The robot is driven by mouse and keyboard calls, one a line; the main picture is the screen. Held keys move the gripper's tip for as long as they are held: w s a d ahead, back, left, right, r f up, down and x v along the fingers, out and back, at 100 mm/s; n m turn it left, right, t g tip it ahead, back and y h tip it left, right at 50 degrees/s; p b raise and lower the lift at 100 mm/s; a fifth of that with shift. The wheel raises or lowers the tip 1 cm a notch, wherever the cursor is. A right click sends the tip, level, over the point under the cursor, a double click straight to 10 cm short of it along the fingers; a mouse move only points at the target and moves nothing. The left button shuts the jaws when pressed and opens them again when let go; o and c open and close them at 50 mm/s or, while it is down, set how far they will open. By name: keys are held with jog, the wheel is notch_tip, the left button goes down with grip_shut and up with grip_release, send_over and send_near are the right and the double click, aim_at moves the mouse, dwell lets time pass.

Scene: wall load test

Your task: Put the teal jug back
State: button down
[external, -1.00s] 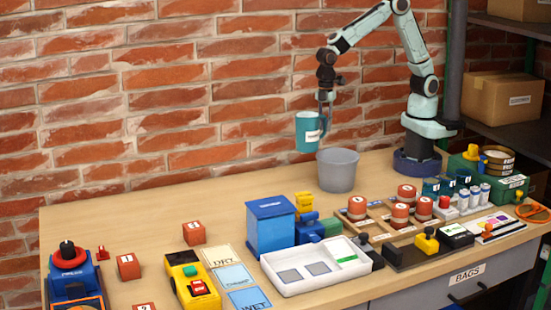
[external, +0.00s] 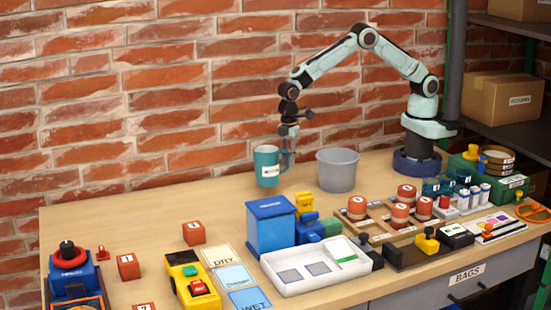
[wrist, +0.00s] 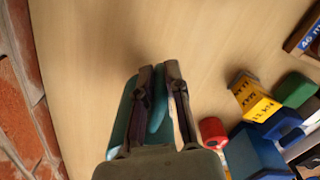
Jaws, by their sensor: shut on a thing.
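The teal jug (external: 266,167) with a white label hangs roughly upright just above the back of the table, left of the grey bucket. My gripper (external: 288,152) is shut on the jug's handle, at the jug's right side. In the wrist view, the two fingertips (wrist: 159,68) close around the teal handle, and part of the jug (wrist: 122,112) shows to their left. The gripper hides most of the jug there. I cannot tell exactly how high its base is above the wood.
The grey bucket (external: 338,171) stands close to the right of the jug. A blue box (external: 270,228) and a yellow block (external: 304,204) stand nearer the front. The brick wall (external: 150,90) is close behind.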

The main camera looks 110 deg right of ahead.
aim_at(286, 168)
jog(key=shift+w+f, duration=0.2)
jog(key=shift+f, duration=0.1)
jog(key=shift+w+f, duration=0.1)
jog(key=shift+f, duration=1.5)
jog(key=shift+f, duration=0.1)
jog(key=c, duration=1.1)
grip_release()
jog(key=shift+c, duration=0.2)
